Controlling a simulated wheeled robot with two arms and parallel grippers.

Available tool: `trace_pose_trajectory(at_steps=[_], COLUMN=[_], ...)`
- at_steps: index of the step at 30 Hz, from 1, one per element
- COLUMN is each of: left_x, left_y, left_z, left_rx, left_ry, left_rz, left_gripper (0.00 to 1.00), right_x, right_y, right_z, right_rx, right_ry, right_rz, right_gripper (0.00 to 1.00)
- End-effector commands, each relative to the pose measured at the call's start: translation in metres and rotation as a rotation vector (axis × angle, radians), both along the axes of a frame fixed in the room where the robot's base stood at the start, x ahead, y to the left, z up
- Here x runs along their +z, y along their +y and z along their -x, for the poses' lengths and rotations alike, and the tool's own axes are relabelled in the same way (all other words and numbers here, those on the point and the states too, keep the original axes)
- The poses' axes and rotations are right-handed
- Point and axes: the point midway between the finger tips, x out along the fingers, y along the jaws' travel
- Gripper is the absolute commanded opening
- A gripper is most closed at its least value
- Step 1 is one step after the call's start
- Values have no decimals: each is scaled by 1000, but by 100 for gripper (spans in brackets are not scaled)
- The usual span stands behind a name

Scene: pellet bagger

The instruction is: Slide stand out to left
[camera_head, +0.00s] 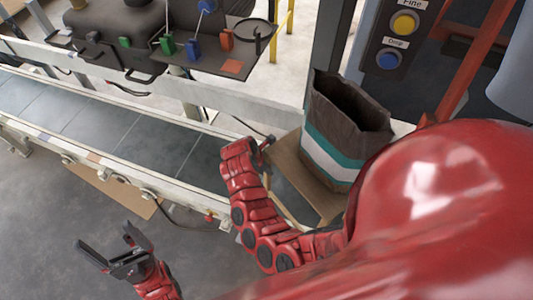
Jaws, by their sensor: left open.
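The wooden stand (285,165) is a low brown stool on the conveyor side, under a brown bag (322,130). The bag is open-topped, with teal and white bands, and stands upright on it. My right gripper (266,146) is at the stand's left edge, its dark fingers small in view; I cannot tell whether they touch the stand or how far apart they are. My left gripper (104,238) is open and empty over the grey floor at lower left, well away from the stand. My red arm and body hide the stand's right and lower parts.
A conveyor (135,137) with pale rails runs from upper left toward the stand. Behind it is a dark board (215,62) with coloured clips. A control panel (397,35) with a yellow and a blue button stands behind the bag. A flat cardboard piece (118,190) lies below the rail.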

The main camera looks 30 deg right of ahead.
Motion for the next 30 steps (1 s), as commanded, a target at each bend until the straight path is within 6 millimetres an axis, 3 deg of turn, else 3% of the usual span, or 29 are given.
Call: trace_pose_trajectory(at_steps=[1,3,4,30], left_x=[0,0,0,0], left_y=[0,0,0,0], left_z=[0,0,0,0], left_rx=[0,0,0,0], left_ry=[0,0,0,0], left_rz=[0,0,0,0], left_gripper=[91,91,91,91], right_x=[0,0,0,0], right_y=[0,0,0,0], right_z=[0,0,0,0], right_rx=[0,0,0,0], right_ry=[0,0,0,-1], right_rz=[0,0,0,1], right_gripper=[14,1,0,0])
